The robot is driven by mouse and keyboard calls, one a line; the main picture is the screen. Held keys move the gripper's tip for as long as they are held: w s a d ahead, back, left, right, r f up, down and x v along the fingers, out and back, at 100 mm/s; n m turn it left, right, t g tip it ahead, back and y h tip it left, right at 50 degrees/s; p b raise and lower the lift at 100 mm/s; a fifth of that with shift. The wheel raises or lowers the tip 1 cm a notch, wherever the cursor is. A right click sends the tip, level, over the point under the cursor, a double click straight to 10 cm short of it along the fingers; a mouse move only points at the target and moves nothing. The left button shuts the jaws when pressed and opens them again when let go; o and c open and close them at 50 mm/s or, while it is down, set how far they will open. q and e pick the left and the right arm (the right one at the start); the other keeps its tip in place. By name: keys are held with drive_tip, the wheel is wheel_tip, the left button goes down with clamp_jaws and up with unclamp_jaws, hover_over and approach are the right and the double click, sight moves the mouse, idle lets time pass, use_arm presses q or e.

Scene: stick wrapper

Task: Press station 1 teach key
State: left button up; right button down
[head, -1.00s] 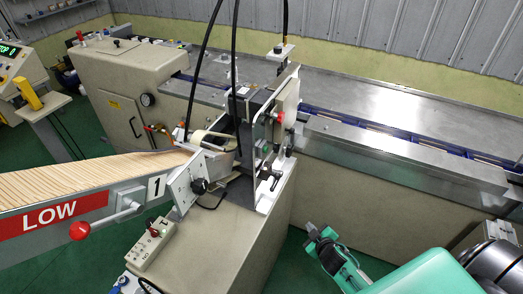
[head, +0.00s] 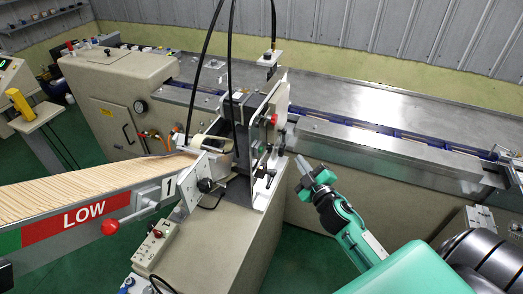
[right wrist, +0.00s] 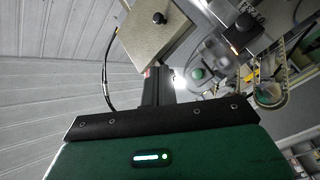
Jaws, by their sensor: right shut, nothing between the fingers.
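Station 1 is the beige unit whose wooden-stick chute carries a "1" plate (head: 169,187) in the head view. Its upright head has a red knob (head: 274,119) and small dark fittings. The right wrist view shows a round green button (right wrist: 197,73) on a grey housing, with a black knob (right wrist: 159,17) on a beige plate. I cannot tell which control is the teach key. My right gripper (head: 303,164) is shut and empty, just right of the station head and apart from it in the picture. My left gripper is not in view.
Black cables hang over the station head. A long metal conveyor (head: 385,110) runs behind. Green floor shows between the station and my right arm.

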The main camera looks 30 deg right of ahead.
drive_tip(key=w+a, duration=0.5)
drive_tip(key=w, duration=0.1)
drive_tip(key=shift+w+a, duration=0.35)
drive_tip(key=shift+w, duration=0.05)
idle(2.2)
drive_tip(key=shift+w+a, duration=0.25)
drive_tip(key=shift+w, duration=0.05)
drive_tip(key=shift+w+a, duration=0.3)
drive_tip(key=shift+w, duration=0.05)
idle(0.7)
idle(0.4)
drive_tip(key=shift+s+d, duration=0.55)
drive_tip(key=shift+s, duration=0.15)
drive_tip(key=shift+s+d, duration=1.65)
drive_tip(key=shift+s, duration=0.25)
